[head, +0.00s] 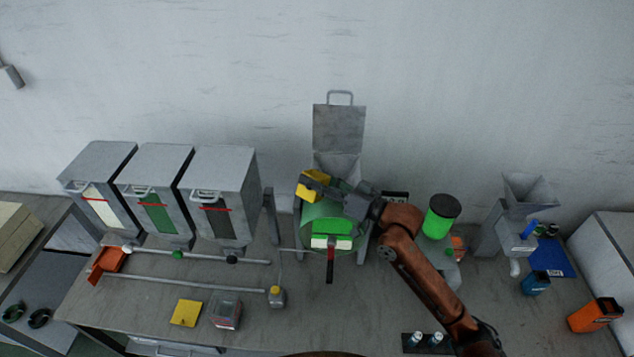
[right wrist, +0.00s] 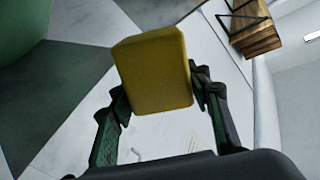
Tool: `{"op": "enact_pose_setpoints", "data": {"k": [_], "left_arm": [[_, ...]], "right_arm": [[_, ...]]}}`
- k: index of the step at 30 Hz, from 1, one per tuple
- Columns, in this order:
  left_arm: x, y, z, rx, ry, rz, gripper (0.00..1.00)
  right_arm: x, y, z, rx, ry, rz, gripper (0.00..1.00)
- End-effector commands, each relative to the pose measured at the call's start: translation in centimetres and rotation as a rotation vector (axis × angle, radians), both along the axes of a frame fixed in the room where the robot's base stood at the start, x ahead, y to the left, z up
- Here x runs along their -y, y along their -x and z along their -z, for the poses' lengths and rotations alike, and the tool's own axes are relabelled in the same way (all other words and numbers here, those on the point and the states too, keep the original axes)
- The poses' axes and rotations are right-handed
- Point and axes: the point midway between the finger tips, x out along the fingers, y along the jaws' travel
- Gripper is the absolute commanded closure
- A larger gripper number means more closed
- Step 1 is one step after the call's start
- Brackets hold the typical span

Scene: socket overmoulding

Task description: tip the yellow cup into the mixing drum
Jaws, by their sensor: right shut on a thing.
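My right gripper (head: 336,187) is shut on the yellow cup (head: 313,184). In the right wrist view the cup (right wrist: 155,70) sits between the two fingers (right wrist: 165,95), its side towards the camera; its opening and contents are hidden. In the head view the cup is at the upper left of the green mixing drum (head: 318,214), near the grey hopper (head: 340,166) with its raised lid. I cannot tell whether the cup is over the opening or how far it is tilted. My left gripper is out of view.
Three grey bins (head: 224,195) stand left of the drum. A green canister with a black lid (head: 442,214) stands on the right. A yellow pad (head: 186,313), a clear box (head: 226,312) and a small bottle (head: 276,297) are in front.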

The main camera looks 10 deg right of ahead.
Motion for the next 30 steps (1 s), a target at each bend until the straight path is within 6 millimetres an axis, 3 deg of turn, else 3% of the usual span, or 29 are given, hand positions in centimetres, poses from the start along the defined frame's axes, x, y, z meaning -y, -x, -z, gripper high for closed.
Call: {"op": "enact_pose_setpoints", "data": {"k": [1,8,9,16,18,20,30], "left_arm": [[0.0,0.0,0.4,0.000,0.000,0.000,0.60],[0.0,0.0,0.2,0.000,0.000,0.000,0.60],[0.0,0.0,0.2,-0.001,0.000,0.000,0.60],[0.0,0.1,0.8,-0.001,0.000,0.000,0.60],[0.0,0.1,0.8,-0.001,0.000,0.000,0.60],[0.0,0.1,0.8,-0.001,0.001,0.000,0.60],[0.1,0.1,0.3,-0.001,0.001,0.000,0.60]], "right_arm": [[0.8,-0.5,1.6,-0.004,0.040,0.019,0.84],[1.0,-0.5,1.3,0.003,0.046,0.022,0.83],[0.9,-0.4,1.3,0.016,0.061,0.023,0.88],[-0.7,0.9,0.4,0.273,0.339,0.031,0.87],[-0.9,1.1,0.0,0.322,0.388,0.034,0.92],[-1.0,1.2,-0.1,0.341,0.406,0.036,0.97],[-1.0,1.1,-1.2,0.357,0.411,0.039,0.97]]}}
